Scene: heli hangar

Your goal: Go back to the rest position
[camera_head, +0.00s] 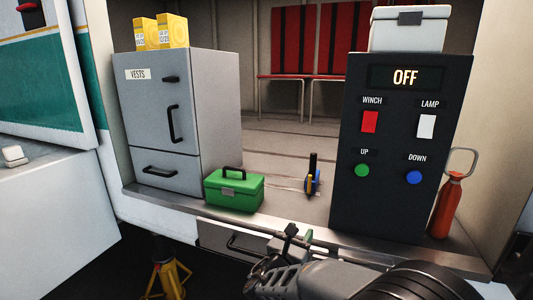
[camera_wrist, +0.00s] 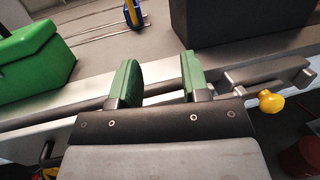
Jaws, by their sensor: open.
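My gripper (camera_wrist: 158,80) is open in the wrist view, with its two green-padded fingers apart and nothing between them. It is over the metal sill (camera_wrist: 86,84) of the cabin floor. In the head view my arm reaches in from the bottom right, and the gripper (camera_head: 275,250) is in front of the sill, below and right of the green box. The exact gap between the fingers and the sill cannot be told.
A green box (camera_head: 234,191) stands on the floor edge beside a grey cabinet (camera_head: 173,120). A blue-and-yellow item (camera_head: 312,180) stands behind. A black control panel (camera_head: 400,140) reads OFF, with a red bottle (camera_head: 449,205) beside it. A yellow stand (camera_head: 165,273) is below.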

